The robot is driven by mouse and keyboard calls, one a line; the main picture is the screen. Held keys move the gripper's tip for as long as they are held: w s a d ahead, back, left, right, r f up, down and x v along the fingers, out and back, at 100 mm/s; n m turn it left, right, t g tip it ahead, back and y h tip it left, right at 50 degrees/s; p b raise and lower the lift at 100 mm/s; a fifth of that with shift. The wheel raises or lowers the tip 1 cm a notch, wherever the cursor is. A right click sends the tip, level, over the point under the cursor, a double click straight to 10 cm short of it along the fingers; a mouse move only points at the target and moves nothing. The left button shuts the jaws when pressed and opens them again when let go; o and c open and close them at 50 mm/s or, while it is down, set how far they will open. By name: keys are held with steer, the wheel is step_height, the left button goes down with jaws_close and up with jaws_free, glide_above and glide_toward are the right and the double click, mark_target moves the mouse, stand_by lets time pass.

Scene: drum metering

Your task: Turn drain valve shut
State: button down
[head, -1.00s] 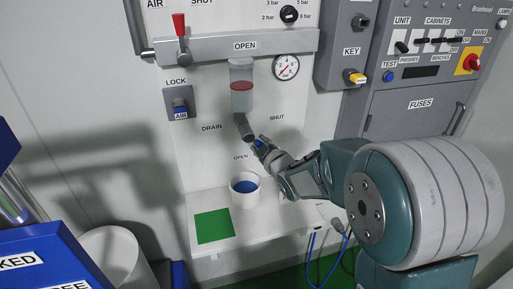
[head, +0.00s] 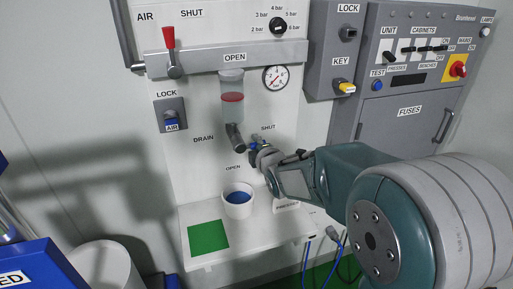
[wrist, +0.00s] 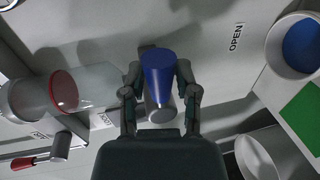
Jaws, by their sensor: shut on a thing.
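The drain valve's blue handle (wrist: 158,68) sits between the two fingers of my gripper (wrist: 158,82) in the wrist view. My gripper is shut on it. In the head view my gripper (head: 260,152) is at the handle, right of the grey drain spout (head: 235,138). The handle's blue end (head: 256,139) shows just below the SHUT label (head: 267,127), well above the OPEN label (head: 233,168). The clear vessel (head: 232,110) above the spout has a red band. My fingers hide part of the valve body.
A white cup (head: 238,210) with blue inside stands on the white shelf (head: 255,234) under the spout, beside a green square (head: 208,236). A pressure gauge (head: 276,78) and red-handled lever (head: 170,50) are above. Blue cables hang below the shelf at right.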

steer(key=shift+a, duration=0.1)
stand_by(0.5)
steer(key=c, duration=0.6)
jaws_free()
steer(key=shift+o, duration=1.2)
steer(key=shift+a, duration=0.15)
steer(key=shift+s+d+r, duration=0.1)
steer(key=shift+s+d, duration=0.1)
steer(key=v, duration=1.1)
steer(key=shift+s+a, duration=0.15)
steer(key=shift+s, duration=0.1)
